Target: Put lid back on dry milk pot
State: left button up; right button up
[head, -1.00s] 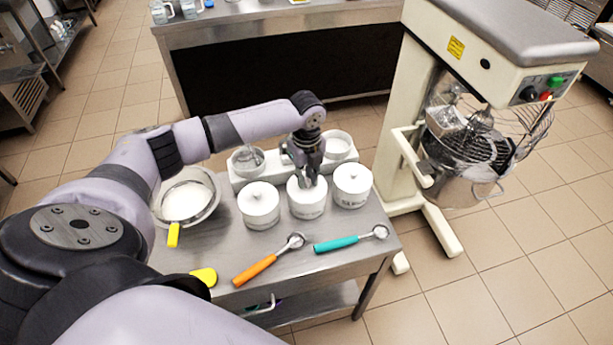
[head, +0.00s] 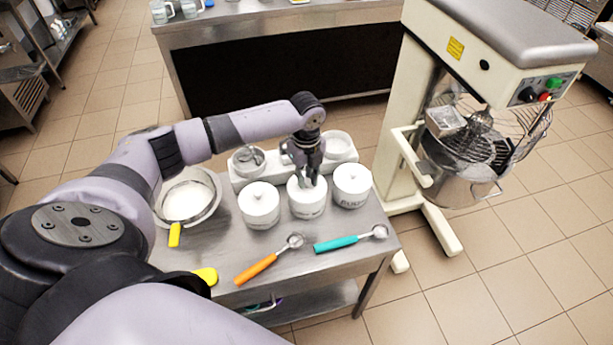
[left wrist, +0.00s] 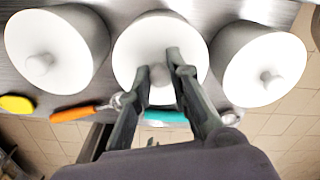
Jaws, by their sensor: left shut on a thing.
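Three white pots stand in a row on the steel table: a left pot (head: 261,213), a middle pot (head: 307,208) and a right pot (head: 350,199). Each has a white lid with a knob on top; their labels are too small to read surely. My left gripper (head: 309,181) points down at the middle pot and is shut on the knob of its lid (left wrist: 133,47). In the left wrist view the fingers (left wrist: 158,70) stand on either side of that knob. The lid appears to sit on the pot's top; whether it is fully seated I cannot tell. My right gripper is not in view.
A sieve bowl with white powder (head: 187,196) lies left of the pots. An orange scoop (head: 262,265), a teal scoop (head: 342,242) and a yellow-ended tool (head: 206,275) lie in front. A white scale (head: 249,160) is behind; a large mixer (head: 470,130) stands at the right.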

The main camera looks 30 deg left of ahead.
pick_arm(q)
jog(key=shift+p, duration=0.4)
dwell(0.8)
jog(key=shift+f+p, duration=0.15)
jog(key=shift+p, duration=0.4)
dwell(0.5)
dwell(0.3)
jog(key=o, duration=0.9)
jog(key=shift+o, duration=0.6)
jog(key=o, duration=0.4)
jog(key=shift+c, duration=0.2)
